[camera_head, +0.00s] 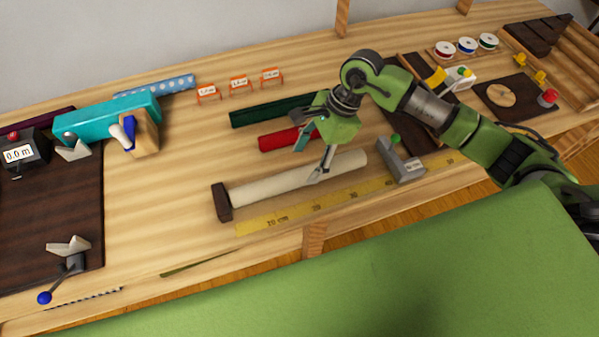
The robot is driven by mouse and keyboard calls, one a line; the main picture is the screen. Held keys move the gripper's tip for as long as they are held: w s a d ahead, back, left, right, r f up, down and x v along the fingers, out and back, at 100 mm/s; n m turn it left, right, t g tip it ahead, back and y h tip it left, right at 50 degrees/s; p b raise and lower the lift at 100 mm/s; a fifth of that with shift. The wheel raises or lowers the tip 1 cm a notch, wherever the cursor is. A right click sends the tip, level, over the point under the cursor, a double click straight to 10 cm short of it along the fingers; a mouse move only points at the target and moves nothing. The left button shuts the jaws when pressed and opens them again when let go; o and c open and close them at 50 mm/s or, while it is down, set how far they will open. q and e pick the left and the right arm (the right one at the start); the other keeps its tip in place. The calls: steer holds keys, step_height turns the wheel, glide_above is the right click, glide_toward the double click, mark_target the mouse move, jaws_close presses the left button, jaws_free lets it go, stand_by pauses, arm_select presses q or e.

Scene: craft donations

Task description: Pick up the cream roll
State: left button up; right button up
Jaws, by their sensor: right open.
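The cream roll (275,186) lies on the wooden workbench along a yellow measuring strip. Its left end is against a dark brown block (222,202), and its right end lies near a grey stop with a green knob. My right gripper (314,162) comes down from above at the right half of the roll. Its jaws are open, with one fingertip at the roll's surface and the other behind it near the red roll. I cannot tell whether they touch the cream roll. My left gripper is not in view.
A red roll (277,141) and a dark green roll (268,111) lie behind the cream roll. The grey stop (402,163) stands to the right. A teal roll (105,118) rests at the left.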

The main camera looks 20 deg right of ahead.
mark_target(299, 171)
steer(key=shift+a+f, duration=0.15)
steer(key=shift+f, duration=0.1)
steer(key=p+x, duration=0.1)
steer(key=x, duration=0.1)
steer(key=p+x, duration=0.1)
steer(key=x, duration=0.2)
steer(key=shift+s+a+r+p, duration=0.2)
steer(key=shift+a+p, duration=0.1)
steer(key=shift+a, duration=0.05)
steer(key=shift+f, duration=0.25)
steer(key=c, duration=1.4)
